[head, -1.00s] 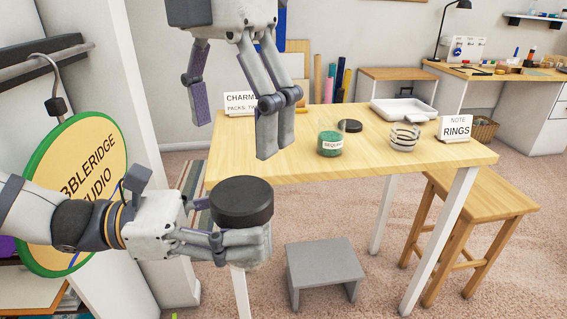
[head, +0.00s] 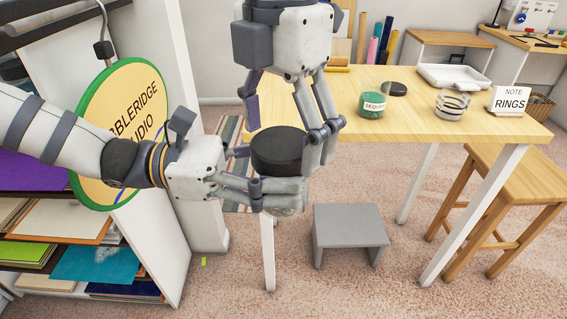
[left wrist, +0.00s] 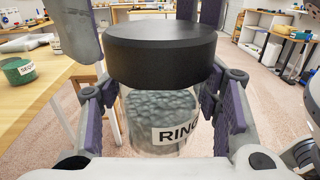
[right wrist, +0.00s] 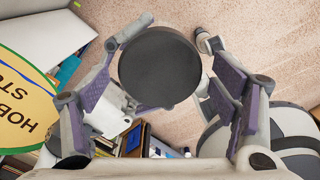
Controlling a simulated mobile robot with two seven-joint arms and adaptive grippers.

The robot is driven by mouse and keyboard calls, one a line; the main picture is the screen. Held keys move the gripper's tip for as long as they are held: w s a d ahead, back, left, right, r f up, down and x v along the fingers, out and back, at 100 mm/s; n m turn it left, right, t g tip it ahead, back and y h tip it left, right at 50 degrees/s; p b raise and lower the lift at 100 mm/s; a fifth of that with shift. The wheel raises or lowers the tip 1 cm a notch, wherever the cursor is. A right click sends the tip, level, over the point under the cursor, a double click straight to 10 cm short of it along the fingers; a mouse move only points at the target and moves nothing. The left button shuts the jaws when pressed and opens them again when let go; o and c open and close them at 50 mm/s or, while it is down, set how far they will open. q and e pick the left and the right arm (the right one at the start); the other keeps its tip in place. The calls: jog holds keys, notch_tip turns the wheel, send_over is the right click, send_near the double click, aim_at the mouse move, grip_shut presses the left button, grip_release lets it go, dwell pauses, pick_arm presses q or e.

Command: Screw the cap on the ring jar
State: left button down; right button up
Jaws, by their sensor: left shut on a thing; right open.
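The ring jar (left wrist: 150,118) is clear glass with contents inside and a label reading "RING". The black cap (head: 276,150) sits on top of the jar; it also shows in the left wrist view (left wrist: 160,50) and from above in the right wrist view (right wrist: 160,66). I cannot tell how tight it is. My left gripper (head: 275,190) is shut around the jar and holds it upright in the air, in front of the table. My right gripper (head: 290,125) points down just above the cap, its fingers open on either side of it.
The wooden table (head: 420,132) stands behind the grippers. On it are a green sequin jar (head: 373,104), a black lid (head: 397,89), a clear jar of rings (head: 452,103), a RINGS sign (head: 508,100) and a white tray (head: 452,77). A grey step stool (head: 349,226) is below.

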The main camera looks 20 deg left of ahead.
jog(key=c, duration=1.2)
jog(key=m, duration=0.6)
jog(key=shift+m, duration=0.4)
jog(key=m, duration=0.7)
jog(key=shift+m, duration=0.3)
jog(key=m, duration=0.6)
